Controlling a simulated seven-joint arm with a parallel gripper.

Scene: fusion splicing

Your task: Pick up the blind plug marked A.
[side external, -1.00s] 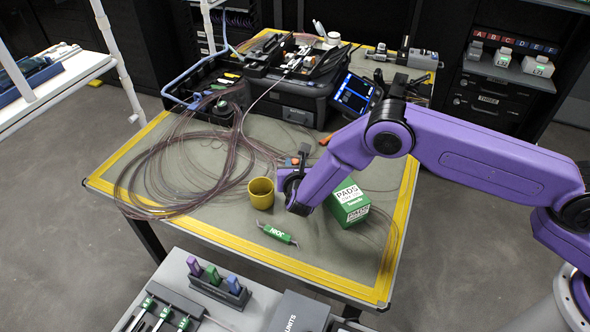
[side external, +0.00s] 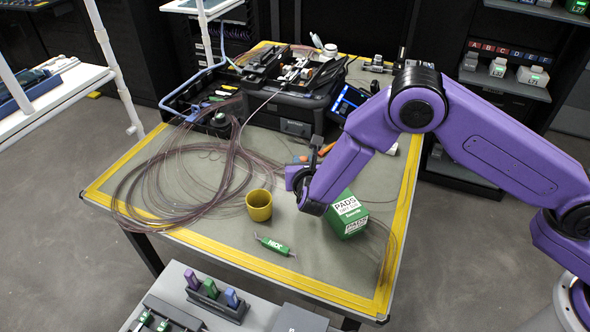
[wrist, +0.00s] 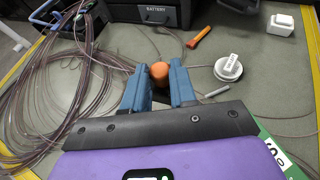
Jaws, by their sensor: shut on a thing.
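An orange, rounded plug-like piece (wrist: 160,73) sits between the two blue fingers of my gripper (wrist: 160,85) in the wrist view. My gripper is shut on it; no letter shows on the piece from this side. In the side external view my gripper (side external: 298,175) is low over the table, between the yellow cup and the green PADS box, and my wrist hides most of its fingers. I cannot read a mark A on any plug.
A yellow cup (side external: 259,205) stands left of my gripper, and a green PADS box (side external: 347,214) right of it. Coiled fibre (side external: 165,180) covers the table's left. A white round piece (wrist: 228,68) and an orange-handled tool (wrist: 201,36) lie beyond my fingers.

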